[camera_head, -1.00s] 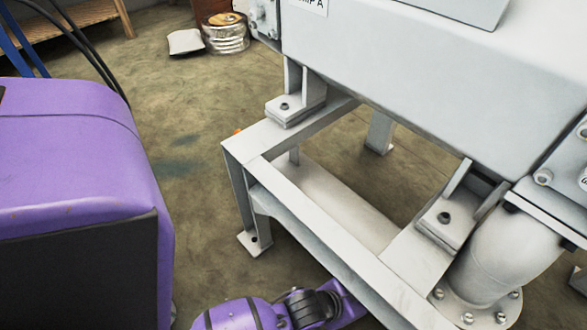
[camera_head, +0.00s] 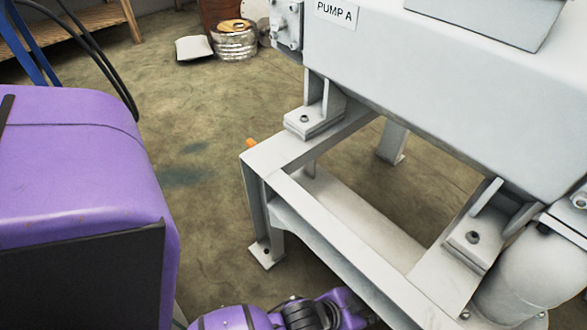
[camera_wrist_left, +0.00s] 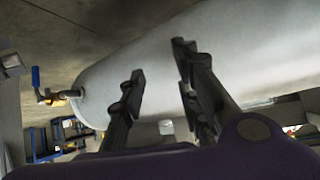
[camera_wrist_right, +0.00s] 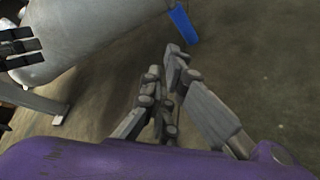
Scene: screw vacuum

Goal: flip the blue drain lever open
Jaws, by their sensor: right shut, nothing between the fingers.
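The blue drain lever (camera_wrist_left: 36,76) sits by a small brass valve (camera_wrist_left: 54,98) at the end of a grey cylindrical vessel (camera_wrist_left: 150,60) at the left of the left wrist view. It also shows at the top of the right wrist view (camera_wrist_right: 182,24). My left gripper (camera_wrist_left: 158,60) is open and empty, its fingers apart in front of the vessel. My right gripper (camera_wrist_right: 166,62) is shut and empty, its fingertips below the lever in its own view and apart from it. In the head view the lever is not visible.
A white pump frame (camera_head: 330,215) carries a large grey housing marked PUMP A (camera_head: 450,85). A metal can (camera_head: 235,40) and a pale sack (camera_head: 193,48) stand at the back. Dark fingers of my left gripper (camera_wrist_right: 18,45) show in the right wrist view. The floor on its right is clear.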

